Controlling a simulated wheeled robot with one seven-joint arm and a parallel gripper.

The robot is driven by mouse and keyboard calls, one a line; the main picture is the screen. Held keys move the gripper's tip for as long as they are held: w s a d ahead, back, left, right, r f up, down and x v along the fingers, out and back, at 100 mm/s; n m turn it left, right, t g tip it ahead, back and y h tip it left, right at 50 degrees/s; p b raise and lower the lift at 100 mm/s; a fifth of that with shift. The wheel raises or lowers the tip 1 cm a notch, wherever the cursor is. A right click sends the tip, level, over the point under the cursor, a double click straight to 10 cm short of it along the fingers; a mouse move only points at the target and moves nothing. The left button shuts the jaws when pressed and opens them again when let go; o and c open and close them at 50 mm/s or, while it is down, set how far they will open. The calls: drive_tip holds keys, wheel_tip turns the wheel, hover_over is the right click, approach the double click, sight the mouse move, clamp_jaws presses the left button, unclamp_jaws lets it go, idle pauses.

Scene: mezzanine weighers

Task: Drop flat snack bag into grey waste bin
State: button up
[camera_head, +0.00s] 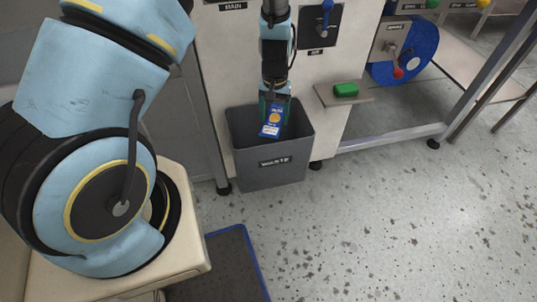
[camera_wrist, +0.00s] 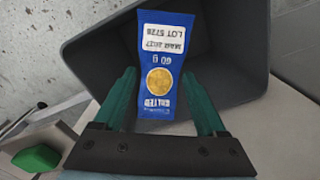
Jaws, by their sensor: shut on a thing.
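The flat snack bag (camera_head: 272,120) is blue with a white label and a round yellow picture. It hangs upright in my gripper (camera_head: 274,97), which is shut on it. In the wrist view the bag (camera_wrist: 161,65) sits between the two green fingers of my gripper (camera_wrist: 163,90). The grey waste bin (camera_head: 270,174) stands on the floor, with WASTE on its front. The bag is over the bin's opening, and its lower end is at or inside the rim; the exact depth is unclear. The wrist view shows the bin's dark inside (camera_wrist: 232,55) behind the bag.
A white machine panel stands right behind the bin. A blue roll (camera_head: 406,52) is farther right. A dark mat with a blue edge (camera_head: 222,270) lies in front. The speckled floor at right is clear.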

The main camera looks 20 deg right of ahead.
drive_tip(key=o, duration=1.3)
wheel_tip(320, 180, up, 11)
drive_tip(key=shift+f, duration=0.15)
